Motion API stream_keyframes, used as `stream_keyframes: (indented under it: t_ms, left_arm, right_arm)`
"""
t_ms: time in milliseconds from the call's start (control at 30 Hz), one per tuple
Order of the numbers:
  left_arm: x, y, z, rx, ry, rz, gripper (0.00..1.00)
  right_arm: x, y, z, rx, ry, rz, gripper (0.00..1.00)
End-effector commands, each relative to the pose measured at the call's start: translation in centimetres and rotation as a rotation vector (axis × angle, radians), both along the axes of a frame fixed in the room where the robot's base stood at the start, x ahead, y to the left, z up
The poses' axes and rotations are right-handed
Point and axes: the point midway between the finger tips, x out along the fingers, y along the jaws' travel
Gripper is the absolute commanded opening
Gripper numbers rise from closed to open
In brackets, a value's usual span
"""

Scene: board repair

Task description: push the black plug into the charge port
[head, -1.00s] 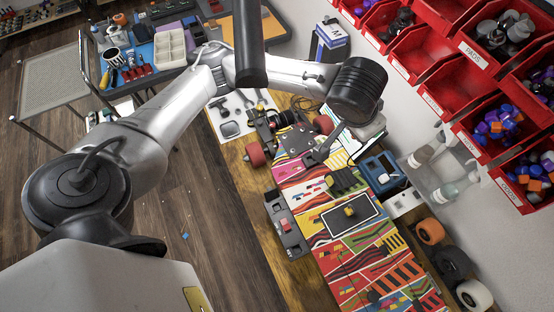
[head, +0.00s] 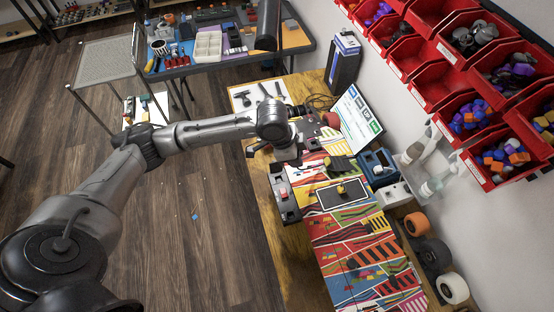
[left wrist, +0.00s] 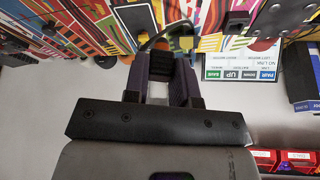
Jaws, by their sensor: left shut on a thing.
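My left gripper (left wrist: 162,68) is shut on a small dark block, probably the black plug (left wrist: 160,64), between its two dark purple fingers. A thin black cable curves from the top of it. In the head view my left wrist hangs over the far part of the colourful skateboard deck (head: 345,240), and the arm hides the held thing there. The deck's patterned surface (left wrist: 75,22) also fills the upper part of the left wrist view, beyond the fingertips. I cannot make out the charge port for certain. My right gripper is out of view.
A white sign (head: 359,117) with coloured buttons stands right of my wrist; a blue device (head: 377,167) sits beside the deck. A grey fixture (head: 283,192) lies at the deck's left edge. Red bins (head: 462,95) line the wall. Wheels (head: 431,253) stand at the right.

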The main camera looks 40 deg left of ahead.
Motion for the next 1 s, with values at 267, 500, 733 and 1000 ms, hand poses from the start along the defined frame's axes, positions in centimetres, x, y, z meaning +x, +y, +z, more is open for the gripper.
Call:
stream_keyframes:
  t_ms: [267, 500, 733, 1000]
  left_arm:
    - [-1.2, 3.3, -4.8, -0.001, 0.005, -0.293, 0.00]
    - [-1.9, 4.7, -6.8, 0.001, -0.001, -0.410, 0.00]
    - [-2.0, 5.0, -7.6, 0.001, -0.002, -0.431, 0.00]
    - [-2.0, 5.0, -9.0, 0.002, -0.003, -0.431, 0.00]
  right_arm:
    - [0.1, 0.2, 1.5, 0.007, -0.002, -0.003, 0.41]
    - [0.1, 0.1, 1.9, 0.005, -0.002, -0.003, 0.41]
    - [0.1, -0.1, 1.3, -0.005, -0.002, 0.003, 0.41]
    - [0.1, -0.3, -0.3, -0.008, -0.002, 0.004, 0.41]
